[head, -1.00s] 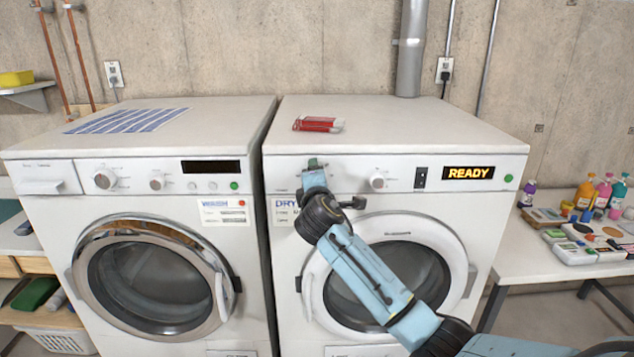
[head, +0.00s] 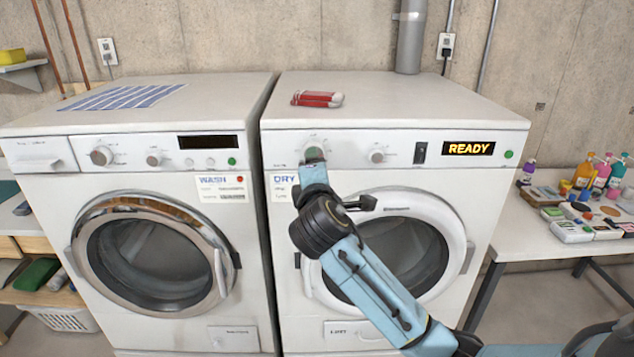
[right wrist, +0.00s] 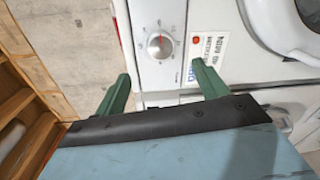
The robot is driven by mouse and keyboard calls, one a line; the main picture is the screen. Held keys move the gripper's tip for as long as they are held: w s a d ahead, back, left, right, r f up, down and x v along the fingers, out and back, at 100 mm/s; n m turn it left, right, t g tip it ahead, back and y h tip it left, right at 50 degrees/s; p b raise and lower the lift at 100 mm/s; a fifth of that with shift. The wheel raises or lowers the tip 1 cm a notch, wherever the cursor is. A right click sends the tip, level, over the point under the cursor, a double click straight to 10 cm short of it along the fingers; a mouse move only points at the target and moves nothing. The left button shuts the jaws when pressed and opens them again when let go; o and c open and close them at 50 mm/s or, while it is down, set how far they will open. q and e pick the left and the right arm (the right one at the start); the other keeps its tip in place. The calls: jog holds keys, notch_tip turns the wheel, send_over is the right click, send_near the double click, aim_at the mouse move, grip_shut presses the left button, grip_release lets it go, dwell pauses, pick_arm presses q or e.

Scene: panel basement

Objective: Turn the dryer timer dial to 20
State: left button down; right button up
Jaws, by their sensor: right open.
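The dryer (head: 285,155) is the white machine on the right, with DRY on its label. Its left dial (head: 314,141) sits just above the tip of my right gripper (head: 314,155), which partly covers it. In the right wrist view the round silver dial (right wrist: 160,45) has a red pointer mark and fine ticks around it. My right gripper (right wrist: 161,74) is open, its two green fingers spread either side of and below the dial, with nothing between them. The dial numbers are too small to read. My left gripper is not in view.
A second dryer knob (head: 376,156), a black switch (head: 420,152) and a READY display (head: 469,149) are to the right. A red-and-white item (head: 317,99) lies on the dryer. The washer (head: 60,190) stands left; a table with bottles (head: 600,170) stands right.

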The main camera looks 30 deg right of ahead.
jog(key=shift+v, duration=1.3)
